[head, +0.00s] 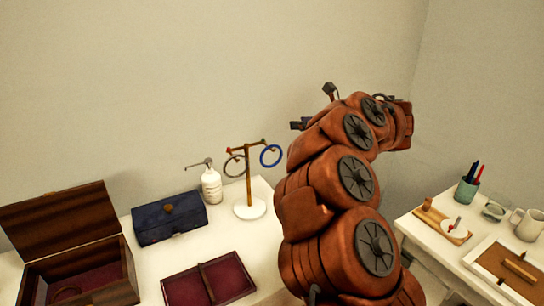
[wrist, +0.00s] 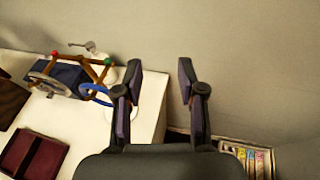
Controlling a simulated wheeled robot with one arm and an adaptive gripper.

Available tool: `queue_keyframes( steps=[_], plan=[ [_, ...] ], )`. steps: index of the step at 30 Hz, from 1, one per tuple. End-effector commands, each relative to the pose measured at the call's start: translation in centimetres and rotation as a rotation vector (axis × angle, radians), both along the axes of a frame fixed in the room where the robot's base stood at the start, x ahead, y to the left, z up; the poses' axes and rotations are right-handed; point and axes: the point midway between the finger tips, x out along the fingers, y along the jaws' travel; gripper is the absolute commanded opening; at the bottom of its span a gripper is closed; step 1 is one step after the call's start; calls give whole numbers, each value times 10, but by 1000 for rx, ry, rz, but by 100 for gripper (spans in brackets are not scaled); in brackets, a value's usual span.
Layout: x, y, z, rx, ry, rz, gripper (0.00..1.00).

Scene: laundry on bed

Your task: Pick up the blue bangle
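The blue bangle (head: 271,165) hangs on the right arm of a wooden stand (head: 248,178) with a round white base. In the wrist view the blue bangle (wrist: 85,92) is left of my gripper (wrist: 160,72), partly hidden by the left finger. My gripper is open, with bare wall and table edge between its fingers. In the head view my gripper (head: 313,108) is raised to the right of the stand, apart from the bangle.
A grey bangle (head: 233,174) hangs on the stand's left arm. A white pump bottle (head: 211,187), a blue case (head: 169,218), an open wooden box (head: 75,258) and a dark red tray (head: 208,283) are nearby. A second table (head: 413,230) with several items stands right.

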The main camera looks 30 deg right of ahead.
Motion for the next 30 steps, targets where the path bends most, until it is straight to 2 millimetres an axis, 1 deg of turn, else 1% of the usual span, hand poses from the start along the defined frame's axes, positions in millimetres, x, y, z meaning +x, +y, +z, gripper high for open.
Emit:
queue_keyframes(
  steps=[1, 4, 7, 9, 11, 14, 22, 26, 30],
  plan=[
    [-10, 2, -16, -13, 24, 65, 39],
    [-28, 13, -40, -30, 51, 188, 39],
    [-42, 21, -54, -34, 62, 272, 39],
    [-49, 26, -59, -34, 64, 311, 39],
    [-51, 28, -63, -35, 65, 330, 39],
    [-50, 32, -65, -33, 66, 343, 39],
    [-33, 43, -72, -33, 66, 345, 39],
    [-27, 46, -72, -33, 65, 344, 39],
    [-16, 55, -72, -32, 66, 344, 39]
  ],
)
